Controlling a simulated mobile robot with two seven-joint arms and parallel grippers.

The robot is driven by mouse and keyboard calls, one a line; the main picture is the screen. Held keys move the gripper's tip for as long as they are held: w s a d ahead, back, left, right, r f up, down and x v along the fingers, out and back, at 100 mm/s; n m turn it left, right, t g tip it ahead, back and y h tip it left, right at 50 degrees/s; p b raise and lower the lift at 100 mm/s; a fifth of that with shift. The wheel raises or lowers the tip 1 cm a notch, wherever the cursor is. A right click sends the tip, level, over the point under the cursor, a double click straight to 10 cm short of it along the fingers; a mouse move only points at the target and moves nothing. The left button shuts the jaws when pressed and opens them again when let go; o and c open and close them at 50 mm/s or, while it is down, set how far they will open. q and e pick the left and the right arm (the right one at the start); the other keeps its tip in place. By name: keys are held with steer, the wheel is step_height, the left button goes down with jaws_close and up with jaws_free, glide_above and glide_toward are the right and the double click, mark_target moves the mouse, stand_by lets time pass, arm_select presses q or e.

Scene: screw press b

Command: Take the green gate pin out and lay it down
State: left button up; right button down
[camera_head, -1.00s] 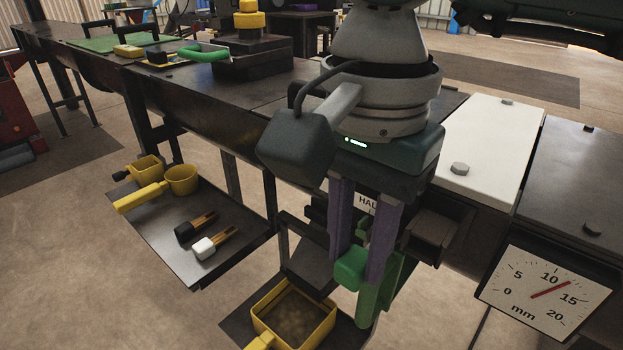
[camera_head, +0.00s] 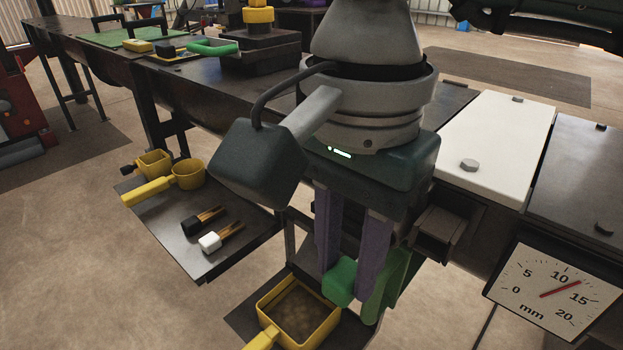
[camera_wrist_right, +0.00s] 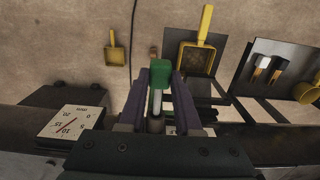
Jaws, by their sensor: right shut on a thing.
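The gate pin has a green block head (camera_head: 340,283), which sits between the purple fingers of my right gripper (camera_head: 349,265). The right gripper is shut on it. In the right wrist view, the pin's green head (camera_wrist_right: 160,74) shows between the fingertips, with a pale metal shank (camera_wrist_right: 157,101) running back toward the bench side. The shank's far end is hidden, so I cannot tell whether it is clear of its hole. A larger green part (camera_head: 388,287) hangs just behind and right of the pin head. My left gripper is not in view.
A yellow-rimmed box (camera_head: 297,311) stands below the gripper. A dark side tray (camera_head: 190,262) at left holds yellow scoops (camera_head: 188,176) and two small handled tools (camera_head: 213,241), with bare room at its front. A dial gauge (camera_head: 550,293) is at right.

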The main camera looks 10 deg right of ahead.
mark_target(322, 286)
steer(key=shift+s+a, duration=0.15)
stand_by(0.3)
steer(key=shift+s+a, duration=0.9)
steer(key=shift+a, duration=0.25)
